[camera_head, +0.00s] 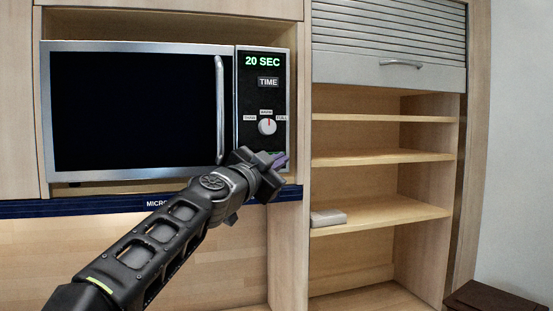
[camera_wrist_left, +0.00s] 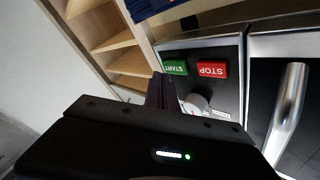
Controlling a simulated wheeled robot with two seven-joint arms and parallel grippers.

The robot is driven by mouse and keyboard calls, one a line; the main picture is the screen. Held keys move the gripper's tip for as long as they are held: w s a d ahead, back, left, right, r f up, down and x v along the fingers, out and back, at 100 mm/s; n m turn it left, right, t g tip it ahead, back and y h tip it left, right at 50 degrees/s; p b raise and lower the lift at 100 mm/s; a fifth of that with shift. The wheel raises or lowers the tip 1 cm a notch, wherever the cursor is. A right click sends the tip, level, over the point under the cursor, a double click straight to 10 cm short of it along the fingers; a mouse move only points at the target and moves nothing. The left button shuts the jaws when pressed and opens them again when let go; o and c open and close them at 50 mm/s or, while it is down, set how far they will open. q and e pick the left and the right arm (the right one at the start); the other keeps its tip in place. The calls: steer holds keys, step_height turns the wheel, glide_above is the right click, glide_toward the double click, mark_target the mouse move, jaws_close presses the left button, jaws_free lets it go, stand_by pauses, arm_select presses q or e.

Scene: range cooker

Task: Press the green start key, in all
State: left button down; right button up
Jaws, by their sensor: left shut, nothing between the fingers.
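The microwave (camera_head: 140,110) sits in a wooden niche, its door shut. Its control panel (camera_head: 243,95) shows "20 SEC" in green. In the left wrist view the green START key (camera_wrist_left: 175,68) lies beside the red STOP key (camera_wrist_left: 212,70). In the head view my left gripper covers almost all of the keys. My left gripper (camera_head: 281,160) is shut and empty in front of the lower panel. In the left wrist view its dark purple fingers (camera_wrist_left: 160,90) end right beside the START key's edge; I cannot tell whether they touch it. My right gripper is in neither view.
A knob (camera_head: 267,126) and a TIME key (camera_head: 268,82) are above the gripper. The door handle (camera_head: 219,110) stands out to its left. A blue strip (camera_head: 80,208) runs below the microwave. Open shelves (camera_head: 380,157) with a small block (camera_head: 328,218) are at right.

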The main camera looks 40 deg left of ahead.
arm_select(q)
steer(key=shift+w+a, duration=0.1)
steer(key=shift+a, duration=0.1)
stand_by(0.6)
steer(key=shift+w+a, duration=0.15)
